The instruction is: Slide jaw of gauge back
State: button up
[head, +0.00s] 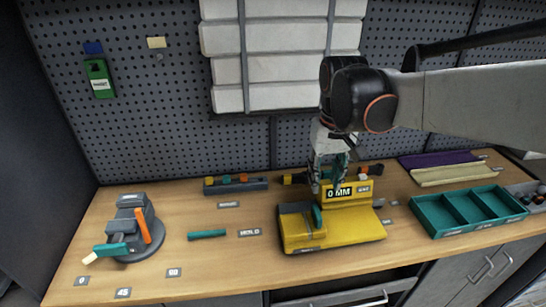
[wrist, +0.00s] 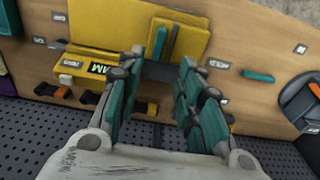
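The yellow gauge (head: 345,232) sits on the bench in the middle of the head view, with an upright plate reading "0 MM" (head: 339,192). A teal-topped yellow block, seemingly its jaw (head: 299,222), is at the left side of its base. In the wrist view the gauge (wrist: 115,32) appears from above, with a teal strip on a yellow block (wrist: 172,38) and a dark bar (wrist: 158,71) beyond the fingertips. My gripper (head: 332,180) is above the back of the gauge; its teal-padded fingers are apart (wrist: 160,65) with nothing held. Contact with the gauge cannot be told.
A grey vise-like device (head: 135,230) stands at the left, with a teal bar (head: 207,234) between. A rack with coloured blocks (head: 236,186) lies behind. A teal divided tray (head: 467,212) is at the right. A pegboard (head: 150,120) closes the back.

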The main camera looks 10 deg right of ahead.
aim_at(317, 212)
jog(key=shift+g, duration=0.3)
jog(key=f+b, duration=0.1)
jog(key=f, duration=0.3)
jog(key=w+f+b, duration=0.1)
jog(key=f+b, duration=0.1)
jog(key=f, duration=0.3)
jog(key=f+b, duration=0.1)
jog(key=f, duration=0.4)
jog(key=shift+w+f+b, duration=0.15)
jog(key=shift+w+b, duration=0.15)
jog(key=shift+w, duration=0.05)
jog(key=shift+c, duration=0.3)
grip_shut()
